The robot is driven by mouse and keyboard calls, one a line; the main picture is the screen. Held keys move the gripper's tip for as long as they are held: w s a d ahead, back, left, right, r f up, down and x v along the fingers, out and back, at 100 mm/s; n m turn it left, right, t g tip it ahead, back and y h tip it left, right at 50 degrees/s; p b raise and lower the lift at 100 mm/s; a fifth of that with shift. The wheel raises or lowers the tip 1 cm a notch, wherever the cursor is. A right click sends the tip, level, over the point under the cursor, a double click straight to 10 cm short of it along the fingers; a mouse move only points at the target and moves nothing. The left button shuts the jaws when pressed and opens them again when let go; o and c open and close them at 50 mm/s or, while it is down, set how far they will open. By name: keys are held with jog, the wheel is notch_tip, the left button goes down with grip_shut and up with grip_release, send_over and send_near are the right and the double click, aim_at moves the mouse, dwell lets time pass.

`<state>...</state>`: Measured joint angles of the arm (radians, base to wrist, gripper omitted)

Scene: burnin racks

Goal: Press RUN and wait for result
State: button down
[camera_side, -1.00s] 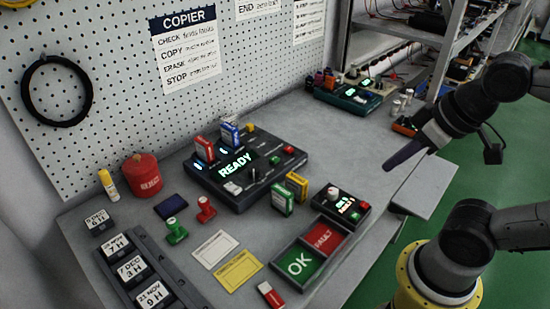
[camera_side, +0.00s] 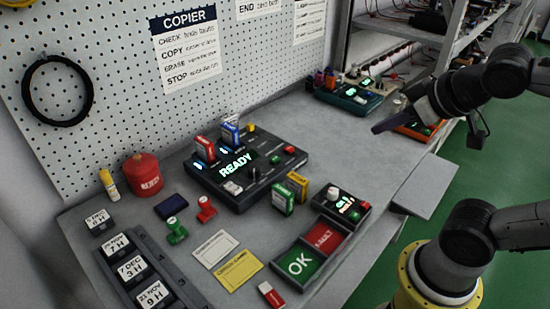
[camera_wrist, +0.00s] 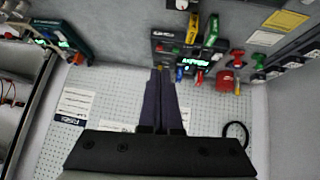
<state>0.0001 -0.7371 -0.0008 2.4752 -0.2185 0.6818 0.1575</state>
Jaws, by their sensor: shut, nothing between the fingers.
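The dark copier (camera_side: 270,185) sits on the grey bench by the pegboard, its lit display (camera_side: 236,165) reading READY. A red and a blue cartridge stand upright in its top. A red button (camera_side: 289,150) and a dark knob show on its panel; I cannot read which control is RUN. In the wrist view the copier (camera_wrist: 163,36) shows upside down beyond my fingertips. My gripper (camera_side: 377,130) is shut and empty, in the air to the right of the copier, apart from it. Its dark fingers also show together in the wrist view (camera_wrist: 160,72).
A small box (camera_side: 330,207) with a knob and lit display stands front right of the copier. Green OK (camera_side: 299,263) and red FAULT (camera_side: 324,237) trays lie before it. A teal device (camera_side: 345,97) sits behind. Stamps, cards and a red canister (camera_side: 143,176) are at left.

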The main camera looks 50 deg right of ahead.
jog(key=w+d+r+n+t+h, duration=0.1)
jog(key=w+d+r+n+t, duration=0.15)
jog(key=w+r, duration=0.45)
jog(key=n+g+y, duration=0.2)
jog(key=n+y, duration=0.3)
jog(key=n, duration=0.4)
send_over(279, 159)
notch_tip(279, 159, down, 16)
jog(key=shift+r, duration=0.15)
jog(key=shift+f, duration=4.4)
jog(key=shift+f, duration=0.1)
jog(key=shift+f, duration=0.3)
